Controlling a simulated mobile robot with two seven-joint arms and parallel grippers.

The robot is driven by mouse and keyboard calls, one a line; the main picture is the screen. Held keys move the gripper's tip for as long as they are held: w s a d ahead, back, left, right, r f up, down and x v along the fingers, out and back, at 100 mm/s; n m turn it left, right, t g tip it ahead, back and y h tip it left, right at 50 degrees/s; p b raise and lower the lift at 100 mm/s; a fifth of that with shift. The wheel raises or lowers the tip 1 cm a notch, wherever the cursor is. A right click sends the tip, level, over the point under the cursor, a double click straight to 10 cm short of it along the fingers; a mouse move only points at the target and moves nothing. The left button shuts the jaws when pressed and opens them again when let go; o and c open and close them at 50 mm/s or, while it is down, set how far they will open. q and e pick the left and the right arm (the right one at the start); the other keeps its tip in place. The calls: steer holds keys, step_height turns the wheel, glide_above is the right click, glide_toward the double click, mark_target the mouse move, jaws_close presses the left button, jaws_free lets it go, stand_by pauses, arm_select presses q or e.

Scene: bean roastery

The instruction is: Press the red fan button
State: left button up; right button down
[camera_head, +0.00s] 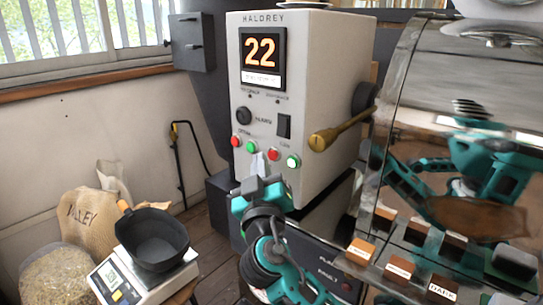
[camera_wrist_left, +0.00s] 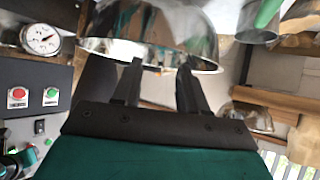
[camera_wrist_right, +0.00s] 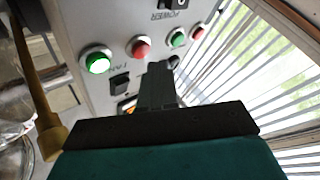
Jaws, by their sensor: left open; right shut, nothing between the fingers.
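The red fan button (camera_head: 273,155) is on the pale front panel (camera_head: 262,105), left of the lit green button (camera_head: 293,161). In the right wrist view the red button (camera_wrist_right: 138,47) shows beside the lit green one (camera_wrist_right: 97,62), near an upside-down FAN label. My right gripper (camera_head: 257,183) is shut and empty, low in front of the panel. Its fingertips (camera_wrist_right: 157,68) appear just below the red button in the right wrist view; I cannot tell whether they touch the panel. My left gripper (camera_wrist_left: 157,85) is open below a shiny metal bowl.
Another red button (camera_head: 235,141) and green button (camera_head: 250,147) sit on the panel's left. A brass handle (camera_head: 335,132) juts out at the right. A black pan (camera_head: 152,238) stands on a scale at lower left.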

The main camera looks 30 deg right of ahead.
steer(key=shift+d, duration=0.1)
steer(key=shift+w+d, duration=0.15)
steer(key=shift+d, duration=0.15)
stand_by(0.3)
steer(key=shift+w+d+b, duration=0.15)
steer(key=shift+d+b, duration=0.2)
steer(key=shift+d, duration=0.1)
steer(key=shift+a, duration=0.1)
stand_by(0.5)
steer(key=shift+s+a+b, duration=0.3)
steer(key=shift+a+b, duration=0.05)
steer(key=shift+a, duration=0.35)
